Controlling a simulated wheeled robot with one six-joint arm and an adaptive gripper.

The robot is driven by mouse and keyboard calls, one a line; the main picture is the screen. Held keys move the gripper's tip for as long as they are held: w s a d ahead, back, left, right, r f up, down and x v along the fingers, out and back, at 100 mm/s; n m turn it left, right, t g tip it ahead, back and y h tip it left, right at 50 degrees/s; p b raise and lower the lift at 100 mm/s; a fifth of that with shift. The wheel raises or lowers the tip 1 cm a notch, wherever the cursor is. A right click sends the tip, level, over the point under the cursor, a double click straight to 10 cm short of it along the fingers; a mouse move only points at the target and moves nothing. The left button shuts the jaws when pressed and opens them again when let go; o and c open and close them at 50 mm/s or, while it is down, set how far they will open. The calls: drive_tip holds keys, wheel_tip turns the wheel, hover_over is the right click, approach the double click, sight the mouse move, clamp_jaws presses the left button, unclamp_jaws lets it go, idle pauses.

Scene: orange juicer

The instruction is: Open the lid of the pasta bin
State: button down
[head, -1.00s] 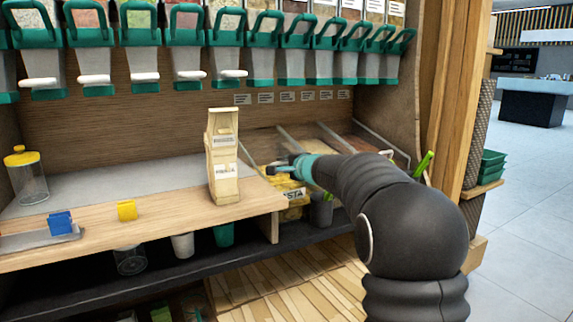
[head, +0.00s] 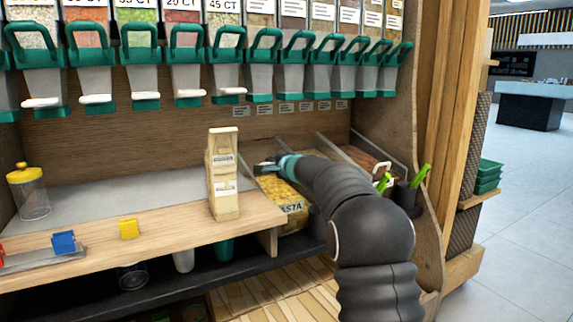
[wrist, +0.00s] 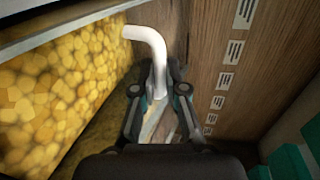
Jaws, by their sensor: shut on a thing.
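The pasta bin (head: 292,214) sits at the right end of the counter, with its label partly hidden by my arm. Yellow pasta (head: 275,187) shows at its top in the head view and fills the left of the wrist view (wrist: 60,90). My gripper (head: 265,167) is above the bin's rear part. In the wrist view, my gripper (wrist: 158,80) is shut on a white bent handle (wrist: 150,45), with a finger on each side of it. The lid's panel is hard to make out, so I cannot tell its angle.
A tall beige dispenser box (head: 222,175) stands just left of the bin. Green-handled dispensers (head: 264,60) hang in a row above. The wooden back wall (wrist: 200,50) is close to my gripper.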

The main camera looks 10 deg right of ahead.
drive_tip(key=shift+w, duration=0.1)
drive_tip(key=c, duration=1.5)
unclamp_jaws()
drive_tip(key=v, duration=1.2)
